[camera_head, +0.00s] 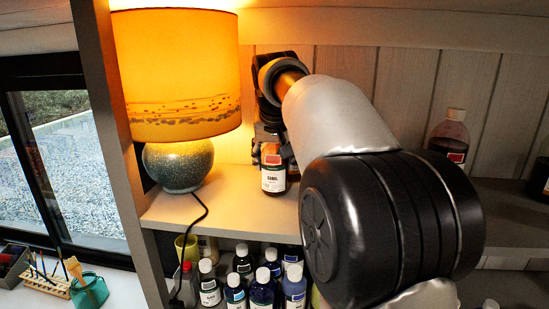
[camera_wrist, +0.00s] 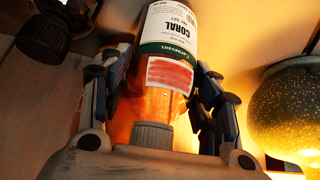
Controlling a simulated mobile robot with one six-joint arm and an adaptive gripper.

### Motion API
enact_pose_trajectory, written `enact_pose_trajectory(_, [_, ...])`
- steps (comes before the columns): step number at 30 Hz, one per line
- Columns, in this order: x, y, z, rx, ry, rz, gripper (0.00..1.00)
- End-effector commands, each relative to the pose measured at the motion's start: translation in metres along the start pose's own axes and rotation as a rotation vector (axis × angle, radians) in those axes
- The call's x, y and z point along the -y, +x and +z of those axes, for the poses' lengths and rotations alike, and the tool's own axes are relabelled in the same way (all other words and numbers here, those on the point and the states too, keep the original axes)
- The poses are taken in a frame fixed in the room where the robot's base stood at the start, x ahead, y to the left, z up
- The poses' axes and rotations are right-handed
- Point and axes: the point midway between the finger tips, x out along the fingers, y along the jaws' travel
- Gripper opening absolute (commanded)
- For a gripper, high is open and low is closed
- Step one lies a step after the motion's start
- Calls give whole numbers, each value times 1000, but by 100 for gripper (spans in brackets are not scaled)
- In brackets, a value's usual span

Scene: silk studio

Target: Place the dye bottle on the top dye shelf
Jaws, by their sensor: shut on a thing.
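The dye bottle (camera_head: 273,179) is reddish-orange with a white label marked "CORAL". In the wrist view the bottle (camera_wrist: 168,35) appears upside down, with its grey cap (camera_wrist: 153,135) towards my gripper's palm. My gripper (camera_head: 271,151) is shut on the bottle, its dark fingers (camera_wrist: 158,92) on both sides of it. The bottle is upright over the top shelf (camera_head: 225,207), right of the lamp. I cannot tell whether its base touches the shelf. My arm hides part of the shelf on the right.
A lit lamp (camera_head: 180,166) with an orange shade stands left on the shelf, close to the bottle; its cord (camera_head: 200,215) hangs over the front edge. Several bottles (camera_head: 262,291) stand below. Another bottle (camera_head: 451,136) stands right of my arm. The shelf front is clear.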

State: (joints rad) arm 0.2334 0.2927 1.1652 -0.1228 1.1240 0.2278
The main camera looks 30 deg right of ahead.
Motion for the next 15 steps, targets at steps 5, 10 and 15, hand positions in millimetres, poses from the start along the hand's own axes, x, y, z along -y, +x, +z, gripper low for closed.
enact_pose_trajectory(5, [0, 1, 1, 0, 0, 0, 15])
enact_pose_trajectory(10, [0, 3, 2, 1, 0, 0, 62])
enact_pose_trajectory(15, [0, 3, 2, 1, 0, 0, 73])
